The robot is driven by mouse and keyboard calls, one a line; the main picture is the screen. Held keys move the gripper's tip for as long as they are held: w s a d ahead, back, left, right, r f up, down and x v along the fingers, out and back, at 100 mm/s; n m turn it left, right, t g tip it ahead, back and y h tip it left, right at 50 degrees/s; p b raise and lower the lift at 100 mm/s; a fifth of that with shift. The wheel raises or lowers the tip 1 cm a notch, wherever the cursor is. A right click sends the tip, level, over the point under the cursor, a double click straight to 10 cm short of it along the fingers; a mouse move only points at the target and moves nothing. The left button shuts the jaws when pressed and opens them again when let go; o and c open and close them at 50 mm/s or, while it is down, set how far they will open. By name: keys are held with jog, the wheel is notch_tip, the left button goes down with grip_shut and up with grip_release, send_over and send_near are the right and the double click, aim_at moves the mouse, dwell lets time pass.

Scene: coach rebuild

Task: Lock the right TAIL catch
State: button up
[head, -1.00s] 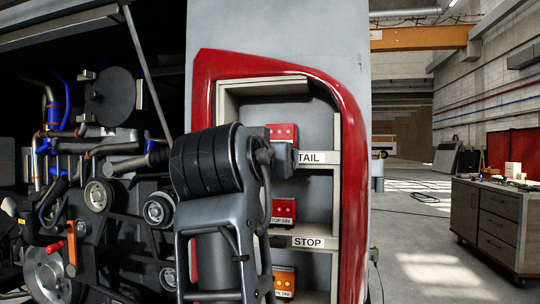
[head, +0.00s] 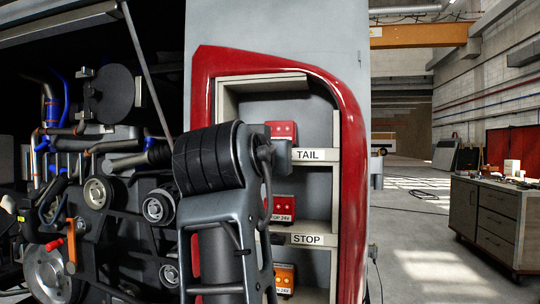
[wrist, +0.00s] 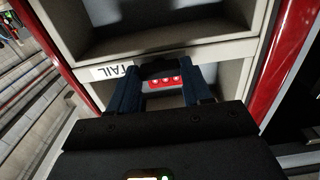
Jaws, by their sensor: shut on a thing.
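The TAIL shelf front, with its white label (head: 307,155), crosses the upper part of the red-framed lamp housing. A red lamp unit (head: 283,131) with pale round dots sits just above it and shows in the wrist view (wrist: 166,82), seen between my fingers. My gripper (head: 283,156) is at the shelf front, just left of the label in the head view. In the wrist view my gripper (wrist: 162,72) has its two dark blue fingers around a small dark catch (wrist: 158,67) on the shelf front. The catch is mostly hidden, so I cannot tell its exact position.
Below are the STOP label (head: 307,240), a red lamp unit (head: 283,208) and an orange one (head: 284,278). The curved red frame (head: 352,180) borders the housing closely on the right. An open engine bay lies left. A workbench (head: 497,220) stands far right, with open floor before it.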

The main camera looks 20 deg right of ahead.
jog(key=shift+n+p, duration=0.3)
jog(key=shift+p, duration=0.05)
jog(key=shift+a+f+n+p, duration=0.1)
jog(key=shift+n+p, duration=5.4)
jog(key=shift+n, duration=3.1)
jog(key=o, duration=1.1)
jog(key=shift+c, duration=0.2)
jog(key=b+v, duration=0.1)
jog(key=v, duration=0.6)
jog(key=shift+s+a+b, duration=0.2)
jog(key=shift+s+b, duration=0.1)
jog(key=shift+b, duration=0.1)
